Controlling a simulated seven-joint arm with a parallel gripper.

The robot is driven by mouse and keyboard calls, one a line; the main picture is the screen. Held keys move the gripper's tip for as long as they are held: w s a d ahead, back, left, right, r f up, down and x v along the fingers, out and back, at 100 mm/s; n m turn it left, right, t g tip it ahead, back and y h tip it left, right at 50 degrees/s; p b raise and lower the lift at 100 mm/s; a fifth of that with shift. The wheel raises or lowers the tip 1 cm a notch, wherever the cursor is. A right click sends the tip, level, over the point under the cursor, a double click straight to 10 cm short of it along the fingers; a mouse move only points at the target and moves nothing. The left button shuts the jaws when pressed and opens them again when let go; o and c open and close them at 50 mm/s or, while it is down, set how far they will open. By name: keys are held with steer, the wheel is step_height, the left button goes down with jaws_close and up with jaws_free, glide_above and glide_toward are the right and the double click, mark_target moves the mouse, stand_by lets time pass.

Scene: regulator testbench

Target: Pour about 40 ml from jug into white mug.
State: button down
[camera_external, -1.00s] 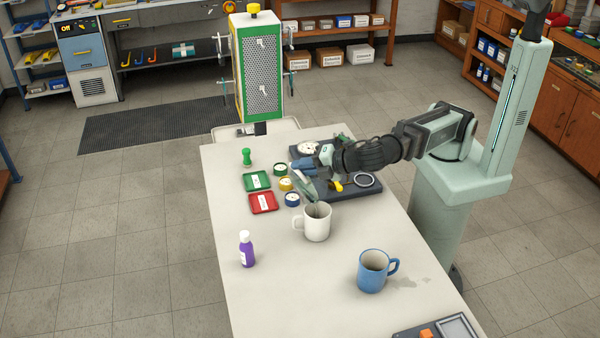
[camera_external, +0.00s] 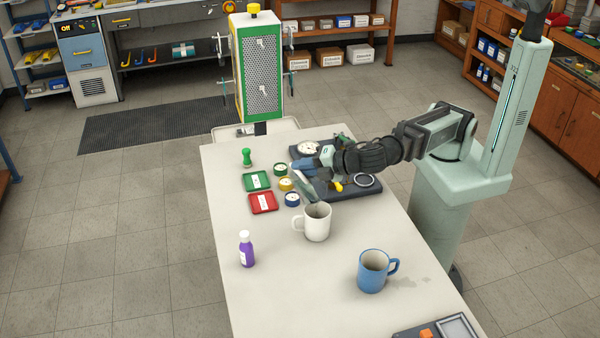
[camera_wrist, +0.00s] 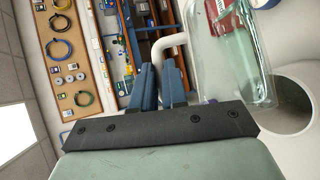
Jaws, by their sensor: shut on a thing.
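The clear glass jug (camera_external: 306,188) is tilted, with its lower end over or close to the rim of the white mug (camera_external: 317,224). My gripper (camera_external: 303,166) is shut on the jug, up and behind the mug. In the wrist view, the blue fingers of my gripper (camera_wrist: 168,72) close around a pale curved handle, and the jug (camera_wrist: 228,55) lies to their right. The white mug's opening (camera_wrist: 290,100) shows at the right edge, partly behind the jug. The mug stands upright. I cannot make out a stream or the liquid level in either vessel.
A blue mug (camera_external: 373,271) stands at the front right. A purple bottle (camera_external: 246,250) stands left of the white mug. Red (camera_external: 263,203) and green (camera_external: 257,181) trays and small round tins lie behind it. A dark board (camera_external: 350,190) lies under my gripper. The front left table is clear.

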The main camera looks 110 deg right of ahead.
steer(key=d+m+y, duration=0.1)
steer(key=d+r+g+y, duration=0.1)
steer(key=shift+w+d+m+y, duration=0.15)
steer(key=shift+d+m+y, duration=0.15)
steer(key=shift+m+y, duration=0.1)
steer(key=shift+d+f+m+g+y, duration=0.4)
steer(key=shift+d+f+y, duration=0.1)
steer(key=shift+f+y, duration=0.2)
steer(key=shift+w+d+r+m+y, duration=0.1)
steer(key=shift+d+m+y, duration=0.25)
steer(key=shift+y, duration=0.35)
steer(key=shift+w+d+m+g+y, duration=0.1)
steer(key=shift+d+m+g+y, duration=0.25)
steer(key=shift+d+y, duration=0.25)
steer(key=shift+w+d+f+y+b, duration=0.1)
steer(key=shift+d+f+y+b, duration=0.25)
steer(key=shift+d+f+y, duration=0.35)
steer(key=d+f+y, duration=0.1)
steer(key=f, duration=0.1)
steer(key=d+f+m+y, duration=0.1)
steer(key=f, duration=0.1)
steer(key=f+m+y, duration=0.1)
steer(key=f, duration=0.2)
steer(key=shift+w+d+f+g, duration=0.1)
steer(key=shift+w+d+g, duration=0.15)
steer(key=shift+d+g, duration=0.15)
steer(key=shift+w+d+f+m+y+b, duration=0.15)
steer(key=shift+d+m+y+b, duration=0.25)
steer(key=shift+y, duration=0.4)
steer(key=shift+d, duration=0.1)
